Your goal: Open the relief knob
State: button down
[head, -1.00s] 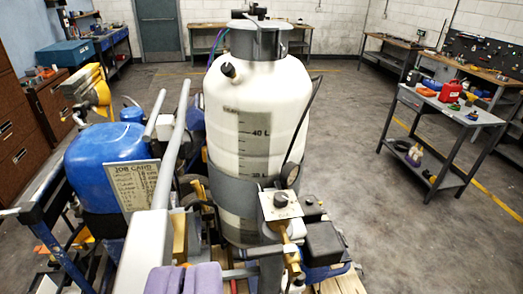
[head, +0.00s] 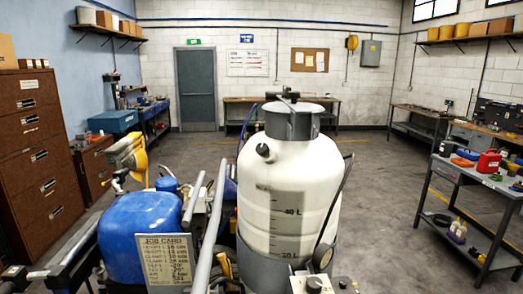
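The line striper stands in front of me with its white tank (head: 285,190), marked in litres. A black knob or cap (head: 264,151) sticks out of the tank's upper left shoulder. A dark knob (head: 314,284) on a pale plate shows at the bottom edge, below the round gauge (head: 322,257). A smaller knob (head: 343,283) is just right of it. No readable label tells which is the relief knob, and I cannot tell how far any is turned. The parts below the plate are cut off. My gripper is not in view.
A blue tank (head: 140,235) with a job card (head: 165,259) stands left of the white tank. Grey handle bars (head: 208,235) rise between them. A tool cart (head: 470,195) is at the right and brown drawers (head: 38,150) at the left.

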aim_at(263, 149)
jog(key=i+l, duration=0.15)
jog(key=i, duration=0.45)
jog(key=i+l, duration=0.15)
jog(key=i, duration=0.45)
jog(key=u, duration=0.05)
